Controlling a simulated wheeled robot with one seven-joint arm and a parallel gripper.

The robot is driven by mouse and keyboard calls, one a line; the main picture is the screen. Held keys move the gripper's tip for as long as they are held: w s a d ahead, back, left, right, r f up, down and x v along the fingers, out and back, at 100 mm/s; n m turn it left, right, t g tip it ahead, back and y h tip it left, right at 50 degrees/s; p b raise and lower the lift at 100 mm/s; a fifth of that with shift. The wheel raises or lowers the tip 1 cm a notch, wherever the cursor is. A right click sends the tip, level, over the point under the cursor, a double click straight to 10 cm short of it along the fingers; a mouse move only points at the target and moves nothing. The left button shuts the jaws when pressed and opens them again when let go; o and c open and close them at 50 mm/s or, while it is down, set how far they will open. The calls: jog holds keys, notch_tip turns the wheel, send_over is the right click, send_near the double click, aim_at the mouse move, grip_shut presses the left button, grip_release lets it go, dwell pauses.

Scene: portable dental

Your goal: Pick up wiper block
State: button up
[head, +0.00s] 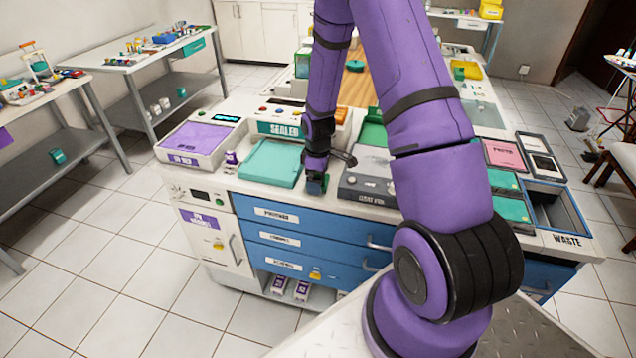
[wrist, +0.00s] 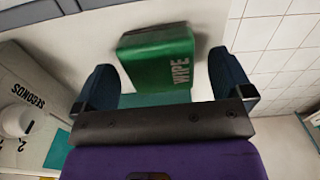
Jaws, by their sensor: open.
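The wiper block is a small green block (wrist: 155,60) marked "WIPE". In the wrist view it lies on the pale counter top, between the two dark fingers of my gripper (wrist: 160,85). The fingers are open and stand to either side of the block, with gaps visible; I cannot tell how far down they reach. In the head view my gripper (head: 316,184) is low at the front edge of the counter, between the teal tray and a grey unit. A bit of green shows there, and the block is mostly hidden.
A teal tray (head: 270,163) lies left of my gripper. A grey unit (head: 368,178) stands close on its right. Blue drawers (head: 300,238) are below the counter edge. A purple-topped unit (head: 198,140) is farther left, and an open waste bin (head: 556,212) is at the right.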

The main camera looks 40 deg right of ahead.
jog(key=shift+f, duration=0.6)
jog(key=c, duration=1)
jog(key=shift+c, duration=0.2)
jog(key=shift+r, duration=0.1)
notch_tip(320, 180, up, 10)
jog(key=o, duration=0.4)
jog(key=shift+c, duration=1.4)
jog(key=shift+d, duration=0.15)
